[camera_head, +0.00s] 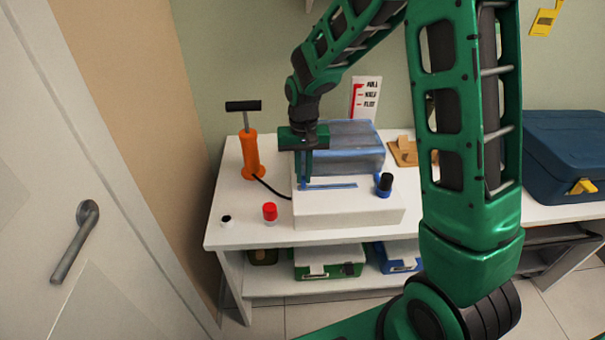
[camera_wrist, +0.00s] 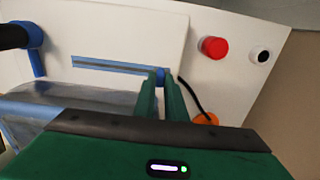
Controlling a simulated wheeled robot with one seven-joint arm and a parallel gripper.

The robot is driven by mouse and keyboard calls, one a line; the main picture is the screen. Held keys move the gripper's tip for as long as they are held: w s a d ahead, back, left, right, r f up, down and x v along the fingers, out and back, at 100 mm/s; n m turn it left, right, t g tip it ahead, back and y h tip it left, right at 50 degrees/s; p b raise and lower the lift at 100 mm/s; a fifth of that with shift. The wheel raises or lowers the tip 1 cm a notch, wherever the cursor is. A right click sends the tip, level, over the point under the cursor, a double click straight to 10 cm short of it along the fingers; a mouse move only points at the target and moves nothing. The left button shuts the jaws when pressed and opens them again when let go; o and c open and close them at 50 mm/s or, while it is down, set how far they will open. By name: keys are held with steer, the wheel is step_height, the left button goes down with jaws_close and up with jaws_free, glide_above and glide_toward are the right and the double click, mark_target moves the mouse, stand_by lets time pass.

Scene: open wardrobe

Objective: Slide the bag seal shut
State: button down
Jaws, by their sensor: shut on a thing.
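The bag (camera_head: 358,160) is a blue-grey, see-through bulk at the back of a white block; it also shows at the left of the wrist view (camera_wrist: 85,94). A straight blue seal strip (camera_head: 335,185) runs along the block's top in front of the bag; it shows in the wrist view too (camera_wrist: 105,66). My gripper (camera_head: 304,182) reaches down at the strip's left end in the head view. In the wrist view its fingers (camera_wrist: 160,78) are shut on a small blue slider (camera_wrist: 159,73) at the strip's end. The fingers hide part of the slider.
A black-topped blue fitting (camera_head: 384,184) stands right of the strip. An orange pump (camera_head: 250,155) with a black hose stands left of the block. A red cap (camera_head: 270,211) and small black-and-white piece (camera_head: 226,220) lie front left. A blue case (camera_head: 565,150) is far right.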

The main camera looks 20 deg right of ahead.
steer(key=shift+w+a, duration=0.15)
steer(key=shift+a, duration=0.15)
steer(key=c, duration=1.8)
jaws_free()
steer(key=shift+d, duration=0.1)
step_height(320, 180, up, 11)
steer(key=shift+f, duration=0.15)
